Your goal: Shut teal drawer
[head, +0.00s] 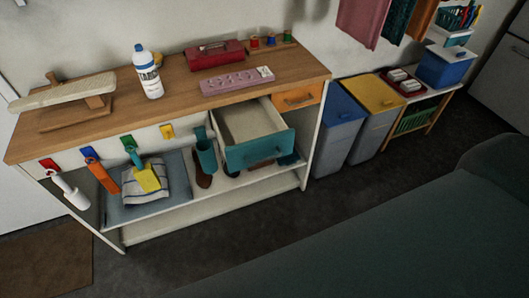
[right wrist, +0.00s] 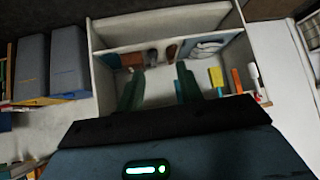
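The teal drawer (head: 258,148) is pulled out of the wooden-topped cabinet (head: 110,118) in the head view. Its pale inside shows and looks empty. A handle sits on its teal front. The drawer cannot be made out clearly in the right wrist view. My right gripper (right wrist: 160,87) shows only in the right wrist view. Its two dark green fingers are apart with nothing between them, pointing towards the cabinet's shelves. Its distance from the drawer cannot be told. My left gripper is in neither view.
A shut orange drawer (head: 298,97) is right of the teal one. A teal holder (head: 205,155) hangs close on its left. A blue-lidded bin (head: 340,125) and a yellow-lidded bin (head: 377,112) stand to the right. The floor (head: 250,232) before the cabinet is clear.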

